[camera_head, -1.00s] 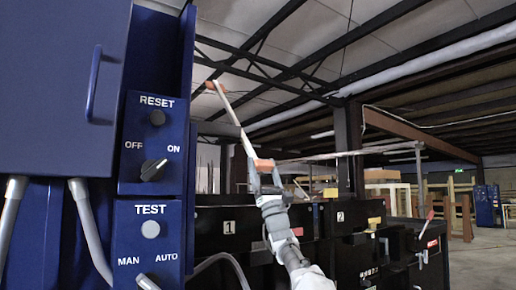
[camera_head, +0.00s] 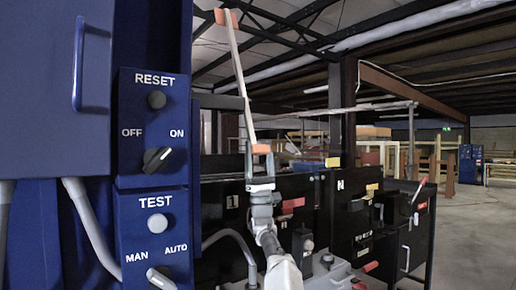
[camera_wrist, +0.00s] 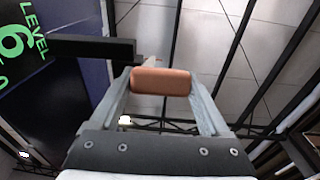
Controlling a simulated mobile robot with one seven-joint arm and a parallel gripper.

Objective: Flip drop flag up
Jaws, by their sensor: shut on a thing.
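My gripper (camera_head: 261,158) is raised in front of the black machine, right of the blue panel. It is shut on the orange handle (camera_wrist: 160,82) of a long pale stick (camera_head: 241,75). The stick stands nearly upright, tilted slightly left, with an orange tip (camera_head: 226,17) up near the roof beams. In the wrist view only a short piece of the stick shows behind the handle. A black bar (camera_wrist: 92,48) juts out there at upper left, close to the handle; I cannot tell if they touch. I cannot make out for certain which part is the drop flag.
The blue control panel (camera_head: 152,130) with RESET and TEST knobs stands close on the left. Black machine housings (camera_head: 345,215) with red levers fill the lower middle. A green LEVEL display (camera_wrist: 18,45) is at left in the wrist view. Open floor (camera_head: 480,215) lies right.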

